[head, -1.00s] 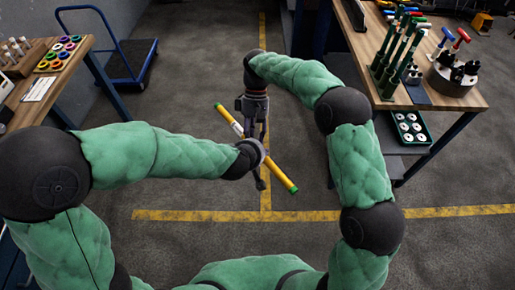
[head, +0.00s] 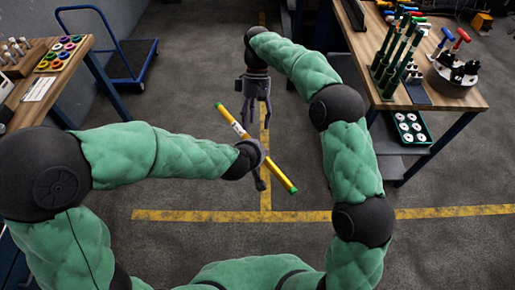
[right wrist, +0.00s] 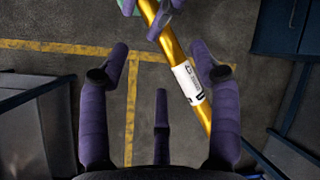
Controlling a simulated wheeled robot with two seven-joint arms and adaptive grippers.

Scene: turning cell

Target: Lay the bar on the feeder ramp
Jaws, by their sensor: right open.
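The bar (head: 281,172) is a slim yellow rod with green ends and a white label, tilted in the air between my arms. My left gripper (head: 261,172) is shut on it past its middle; it also shows at the top of the right wrist view (right wrist: 158,14), where part of it is cut off. My right gripper (head: 255,121) is open and empty, behind the bar's labelled half. In the right wrist view the bar (right wrist: 172,50) passes beyond my spread purple fingers (right wrist: 160,62). I cannot make out the feeder ramp in either view.
A wooden bench (head: 455,100) at right carries green-handled tools and a round tool holder (head: 455,76). A green tray of rings (head: 410,128) is below it. A bench with coloured rings (head: 62,52) and a blue cart (head: 125,65) are at left. Floor between is clear.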

